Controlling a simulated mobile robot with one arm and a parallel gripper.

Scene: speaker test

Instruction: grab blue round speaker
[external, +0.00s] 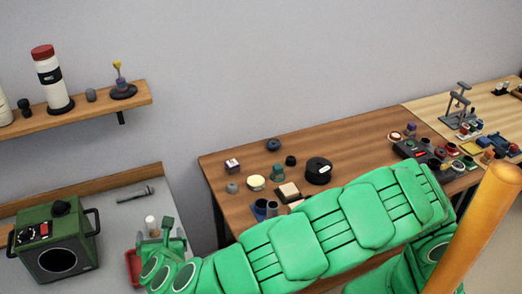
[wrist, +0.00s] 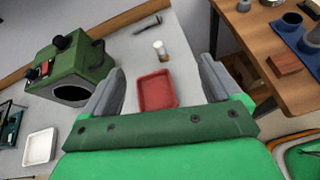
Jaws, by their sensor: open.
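A small dark blue-grey round object (external: 273,145) sits at the back of the wooden table in the external view. It may be the blue round speaker, but it is too small to be sure. A larger black round object (external: 318,170) lies to its right. My gripper (external: 156,240) is over the grey counter, well left of these objects and apart from them. In the wrist view my gripper (wrist: 160,70) is open, with nothing held between its fingers.
A red tray (wrist: 157,91) and a small white-topped cylinder (wrist: 160,48) are on the counter below my gripper. A green box (external: 57,245) with a round dark opening stands left. A wall shelf (external: 80,110) holds bottles. A gap separates counter and wooden table (external: 215,171).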

